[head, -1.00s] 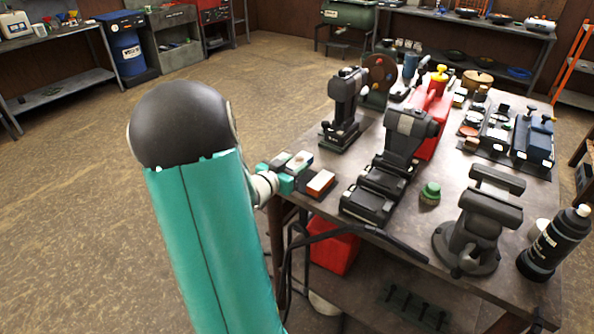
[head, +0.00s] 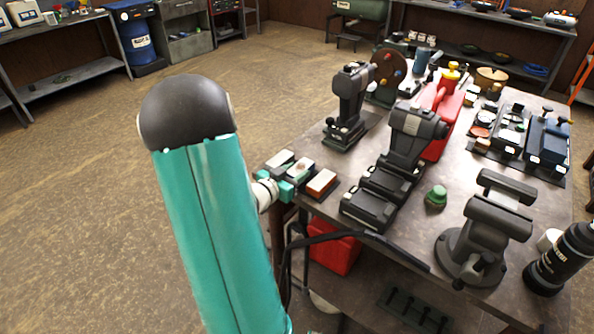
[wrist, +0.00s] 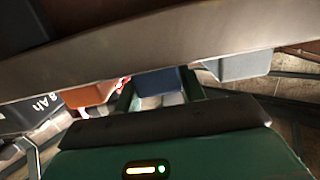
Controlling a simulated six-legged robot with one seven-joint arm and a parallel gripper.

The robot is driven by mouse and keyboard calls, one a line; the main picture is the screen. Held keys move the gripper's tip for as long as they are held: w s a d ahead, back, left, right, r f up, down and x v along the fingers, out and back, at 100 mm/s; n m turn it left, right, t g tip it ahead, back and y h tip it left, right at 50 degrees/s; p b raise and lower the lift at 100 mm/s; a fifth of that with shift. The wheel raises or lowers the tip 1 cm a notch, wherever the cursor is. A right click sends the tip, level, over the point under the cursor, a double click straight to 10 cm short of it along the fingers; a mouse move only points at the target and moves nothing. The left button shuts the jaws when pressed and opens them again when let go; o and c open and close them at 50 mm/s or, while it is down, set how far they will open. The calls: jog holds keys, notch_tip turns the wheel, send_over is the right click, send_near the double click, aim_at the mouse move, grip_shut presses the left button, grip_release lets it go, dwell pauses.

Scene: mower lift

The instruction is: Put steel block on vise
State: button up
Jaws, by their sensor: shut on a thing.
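My gripper (head: 295,179) is at the table's near left corner, beside a row of three small blocks. In the wrist view its green fingers (wrist: 156,98) are on either side of a blue-sided block (wrist: 162,81), the middle one, and are shut on it. That block shows a pale top in the head view (head: 301,166). A grey block (wrist: 238,66) and an orange block (wrist: 88,95) flank it. I cannot tell by look which block is steel. The dark grey vise (head: 487,232) stands at the table's right front, its jaws apart and empty.
A green knob-like item (head: 436,196) and a black bottle (head: 562,258) flank the vise. A red can (head: 443,112) stands behind. A red container (head: 335,250) is under the table. Open floor lies left.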

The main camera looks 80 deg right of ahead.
jog(key=o, duration=1.3)
jog(key=shift+f, duration=0.15)
jog(key=shift+a, duration=0.1)
jog(key=v, duration=1.3)
jog(key=shift+w+a, duration=0.2)
jog(key=shift+a, duration=0.15)
